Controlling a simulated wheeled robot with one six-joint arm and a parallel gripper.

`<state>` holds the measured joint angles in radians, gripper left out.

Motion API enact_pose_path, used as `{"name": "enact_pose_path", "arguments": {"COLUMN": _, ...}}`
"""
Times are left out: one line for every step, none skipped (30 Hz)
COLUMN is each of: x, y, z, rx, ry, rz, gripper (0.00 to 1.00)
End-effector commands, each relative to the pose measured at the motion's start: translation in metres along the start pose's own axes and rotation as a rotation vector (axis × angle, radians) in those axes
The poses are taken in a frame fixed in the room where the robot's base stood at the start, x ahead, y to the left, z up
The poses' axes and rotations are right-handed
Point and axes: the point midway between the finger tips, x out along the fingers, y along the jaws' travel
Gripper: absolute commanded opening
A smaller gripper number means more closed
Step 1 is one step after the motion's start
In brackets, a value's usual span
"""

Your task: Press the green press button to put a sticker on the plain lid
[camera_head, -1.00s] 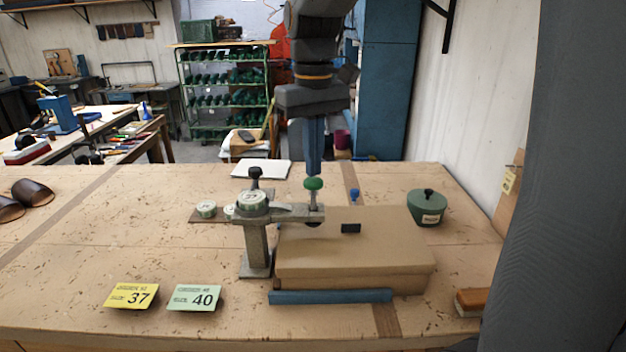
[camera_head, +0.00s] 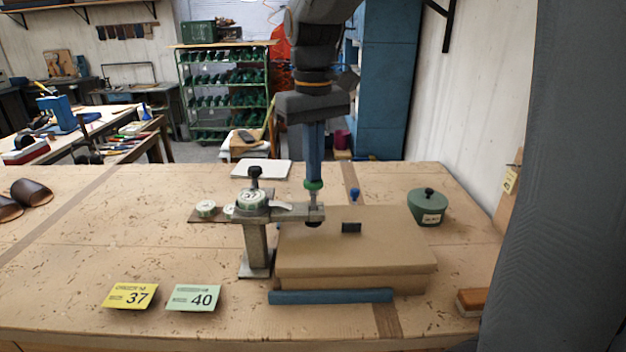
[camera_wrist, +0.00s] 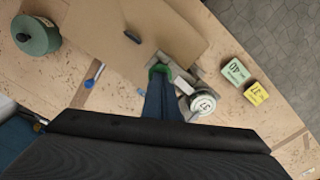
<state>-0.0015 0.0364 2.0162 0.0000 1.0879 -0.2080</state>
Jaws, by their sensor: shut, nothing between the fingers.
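The green press button (camera_head: 313,184) sits on top of the press head at the end of the metal press arm (camera_head: 290,210). My gripper (camera_head: 314,178) points straight down with its blue fingers shut and empty, its tips on the button. The wrist view also shows the fingertips (camera_wrist: 160,72) at the green button (camera_wrist: 158,68). The plain lid (camera_head: 385,228) is the top of a brown cardboard box, under the press head. The press foot is over the lid's back left part; whether a sticker is beneath it is hidden.
A sticker roll marked 37 (camera_head: 252,198) sits on the press. A yellow 37 card (camera_head: 130,296) and a green 40 card (camera_head: 194,298) lie front left. A green pot (camera_head: 428,206) stands right of the box. A blue bar (camera_head: 330,296) lies along the box front.

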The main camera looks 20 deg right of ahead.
Motion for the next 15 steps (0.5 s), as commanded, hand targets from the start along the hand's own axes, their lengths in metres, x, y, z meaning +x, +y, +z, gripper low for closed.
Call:
{"name": "enact_pose_path", "arguments": {"x": 0.002, "y": 0.0, "z": 0.0, "rx": 0.0, "ry": -0.001, "rz": 0.0, "gripper": 0.0}}
{"name": "enact_pose_path", "arguments": {"x": 0.003, "y": 0.0, "z": 0.0, "rx": 0.0, "ry": -0.002, "rz": 0.0, "gripper": 0.0}}
{"name": "enact_pose_path", "arguments": {"x": 0.004, "y": 0.0, "z": 0.0, "rx": 0.0, "ry": -0.002, "rz": 0.0, "gripper": 0.0}}
{"name": "enact_pose_path", "arguments": {"x": 0.005, "y": 0.0, "z": 0.001, "rx": 0.0, "ry": -0.002, "rz": 0.0, "gripper": 0.0}}
{"name": "enact_pose_path", "arguments": {"x": 0.006, "y": 0.0, "z": 0.001, "rx": 0.0, "ry": -0.002, "rz": 0.0, "gripper": 0.0}}
{"name": "enact_pose_path", "arguments": {"x": 0.007, "y": 0.0, "z": 0.001, "rx": 0.0, "ry": -0.002, "rz": 0.0, "gripper": 0.0}}
{"name": "enact_pose_path", "arguments": {"x": 0.008, "y": 0.0, "z": 0.001, "rx": 0.0, "ry": -0.003, "rz": -0.001, "gripper": 0.0}}
{"name": "enact_pose_path", "arguments": {"x": 0.009, "y": 0.0, "z": 0.001, "rx": 0.0, "ry": -0.003, "rz": -0.001, "gripper": 0.0}}
{"name": "enact_pose_path", "arguments": {"x": 0.01, "y": 0.0, "z": 0.001, "rx": 0.0, "ry": -0.003, "rz": -0.001, "gripper": 0.0}}
{"name": "enact_pose_path", "arguments": {"x": 0.011, "y": 0.0, "z": 0.001, "rx": 0.0, "ry": -0.003, "rz": -0.001, "gripper": 0.0}}
{"name": "enact_pose_path", "arguments": {"x": 0.012, "y": 0.0, "z": 0.001, "rx": 0.0, "ry": -0.003, "rz": -0.001, "gripper": 0.0}}
{"name": "enact_pose_path", "arguments": {"x": 0.013, "y": 0.0, "z": 0.001, "rx": 0.0, "ry": -0.003, "rz": -0.001, "gripper": 0.0}}
{"name": "enact_pose_path", "arguments": {"x": 0.013, "y": 0.0, "z": 0.001, "rx": 0.0, "ry": -0.003, "rz": -0.001, "gripper": 0.0}}
{"name": "enact_pose_path", "arguments": {"x": 0.014, "y": 0.0, "z": 0.001, "rx": 0.0, "ry": -0.002, "rz": -0.001, "gripper": 0.0}}
{"name": "enact_pose_path", "arguments": {"x": 0.015, "y": 0.0, "z": 0.001, "rx": 0.0, "ry": -0.002, "rz": 0.0, "gripper": 0.0}}
